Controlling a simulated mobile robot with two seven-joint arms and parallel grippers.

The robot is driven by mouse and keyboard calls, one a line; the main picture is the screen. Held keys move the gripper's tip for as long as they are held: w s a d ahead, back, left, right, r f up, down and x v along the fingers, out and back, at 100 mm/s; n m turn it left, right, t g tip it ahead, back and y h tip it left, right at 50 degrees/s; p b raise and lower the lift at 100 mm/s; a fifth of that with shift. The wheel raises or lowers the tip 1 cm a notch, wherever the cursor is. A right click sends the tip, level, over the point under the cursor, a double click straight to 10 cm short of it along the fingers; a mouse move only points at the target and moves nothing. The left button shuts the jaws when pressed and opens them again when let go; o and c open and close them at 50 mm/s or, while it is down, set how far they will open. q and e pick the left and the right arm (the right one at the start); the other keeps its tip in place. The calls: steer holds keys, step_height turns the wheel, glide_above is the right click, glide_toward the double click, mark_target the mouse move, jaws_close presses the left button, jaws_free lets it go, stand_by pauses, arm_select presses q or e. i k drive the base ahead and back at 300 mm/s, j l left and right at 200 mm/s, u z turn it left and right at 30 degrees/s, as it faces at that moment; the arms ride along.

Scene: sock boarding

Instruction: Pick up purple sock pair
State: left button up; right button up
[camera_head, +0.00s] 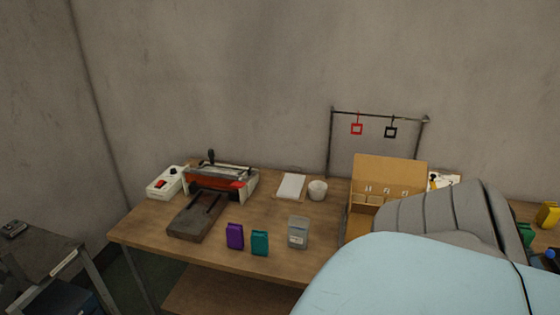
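The purple sock pair (235,235) stands upright near the front edge of the wooden table (137,231), left of the picture's middle. It looks like a small folded purple packet. A similar teal sock pair (259,242) stands close to its right. Neither of my grippers shows in the head view. Large light blue and grey parts, which look like my own arm, fill the lower right and hide the table's right part.
A press-like machine (220,182) with a dark board stands behind and left of the socks. A clear container (298,232) stands to their right, then an open cardboard box (390,173). A rack (378,114) with red and black tags stands behind. A side table (37,251) is at left.

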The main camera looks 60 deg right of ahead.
mark_target(233, 232)
steer(key=z, duration=1.7)
steer(key=i+j, duration=0.15)
steer(key=j, duration=0.15)
steer(key=i+j+z, duration=0.1)
steer(key=j, duration=0.25)
steer(key=i+j, duration=0.15)
steer(key=j, duration=0.2)
steer(key=l+z, duration=0.05)
